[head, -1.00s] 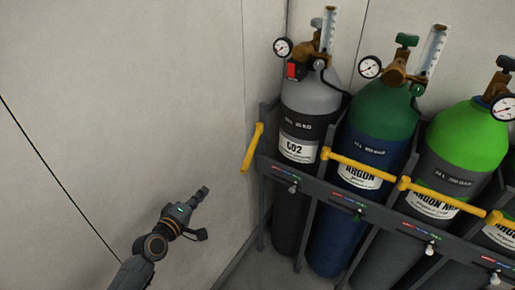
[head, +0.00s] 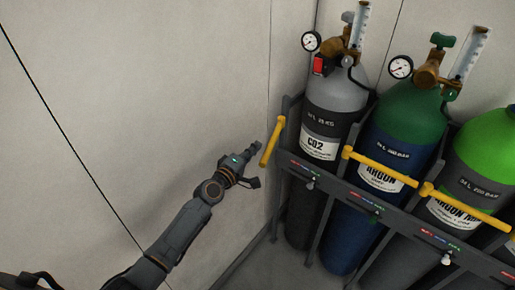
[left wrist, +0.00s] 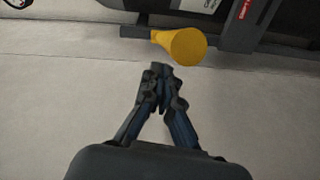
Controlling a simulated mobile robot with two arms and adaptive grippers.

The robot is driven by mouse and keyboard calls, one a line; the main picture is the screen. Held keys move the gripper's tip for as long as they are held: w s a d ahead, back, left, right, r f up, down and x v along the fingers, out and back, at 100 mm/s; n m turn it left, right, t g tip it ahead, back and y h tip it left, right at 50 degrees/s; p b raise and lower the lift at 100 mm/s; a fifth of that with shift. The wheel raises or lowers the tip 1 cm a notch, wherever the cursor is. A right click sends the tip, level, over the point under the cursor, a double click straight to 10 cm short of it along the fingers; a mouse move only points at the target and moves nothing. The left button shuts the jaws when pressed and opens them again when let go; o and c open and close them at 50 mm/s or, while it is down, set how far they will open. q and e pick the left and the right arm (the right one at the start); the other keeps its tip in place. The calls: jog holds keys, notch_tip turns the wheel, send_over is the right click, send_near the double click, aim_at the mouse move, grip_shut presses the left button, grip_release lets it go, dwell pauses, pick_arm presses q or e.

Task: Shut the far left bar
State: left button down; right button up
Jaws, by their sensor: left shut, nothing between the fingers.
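My left gripper (head: 256,147) is shut and empty, just left of the bar in the head view. In the left wrist view the gripper (left wrist: 160,72) points at the bar's round yellow end (left wrist: 183,46), with a small gap seen between them. My right gripper is not in view.
The rack (head: 330,190) holds several cylinders. Yellow bars lie across the green and blue argon cylinder (head: 398,135) and the bright green-topped one (head: 483,160). A plain wall (head: 140,100) stands behind and left of my arm. Gauges and valves top the cylinders.

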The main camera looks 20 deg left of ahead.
pick_arm(q)
jog(key=shift+d+f, duration=0.15)
jog(key=shift+d, duration=0.45)
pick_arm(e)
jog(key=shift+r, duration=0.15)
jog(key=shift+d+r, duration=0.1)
